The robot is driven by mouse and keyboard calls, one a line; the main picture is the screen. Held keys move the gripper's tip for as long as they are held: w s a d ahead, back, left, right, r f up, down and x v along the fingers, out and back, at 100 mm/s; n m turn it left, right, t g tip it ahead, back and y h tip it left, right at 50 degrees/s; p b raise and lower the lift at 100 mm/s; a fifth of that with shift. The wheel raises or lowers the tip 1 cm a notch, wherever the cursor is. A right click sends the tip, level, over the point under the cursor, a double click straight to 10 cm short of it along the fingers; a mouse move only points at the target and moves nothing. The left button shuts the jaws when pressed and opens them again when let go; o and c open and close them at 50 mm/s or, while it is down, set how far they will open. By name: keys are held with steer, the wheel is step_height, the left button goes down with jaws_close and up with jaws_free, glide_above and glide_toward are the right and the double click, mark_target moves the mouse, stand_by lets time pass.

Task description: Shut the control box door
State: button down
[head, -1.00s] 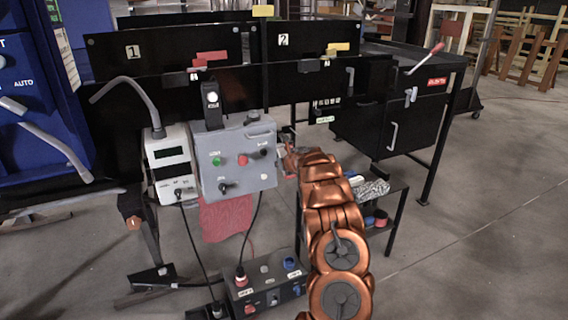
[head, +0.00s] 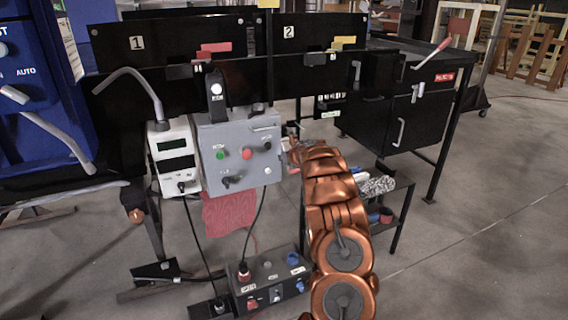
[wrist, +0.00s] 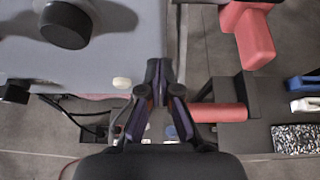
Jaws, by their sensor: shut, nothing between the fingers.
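The control box (head: 225,139) is a grey box with a green button, a red button and dark knobs on its front. It stands left of my arm in the head view. Its grey front also fills the upper left of the wrist view (wrist: 170,60), with a big black knob. I cannot tell whether its door is flush or slightly ajar. My gripper (wrist: 160,68) is shut and empty, at the right edge of the grey front. In the head view it is beside the box's right edge, mostly hidden by my arm. Contact is unclear.
A white meter box (head: 172,155) stands left of the control box. A black socket box (head: 268,282) with cables lies on the floor below. Black panels (head: 180,50) stand behind. A black cabinet (head: 410,122) and a low shelf with small items are at right. Floor farther right is clear.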

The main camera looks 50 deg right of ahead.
steer(key=s+f+b+v, duration=0.1)
steer(key=f+b+v, duration=0.1)
steer(key=b+v, duration=0.5)
steer(key=shift+a+v, duration=0.2)
steer(key=shift+v, duration=3.05)
steer(key=shift+w, duration=0.2)
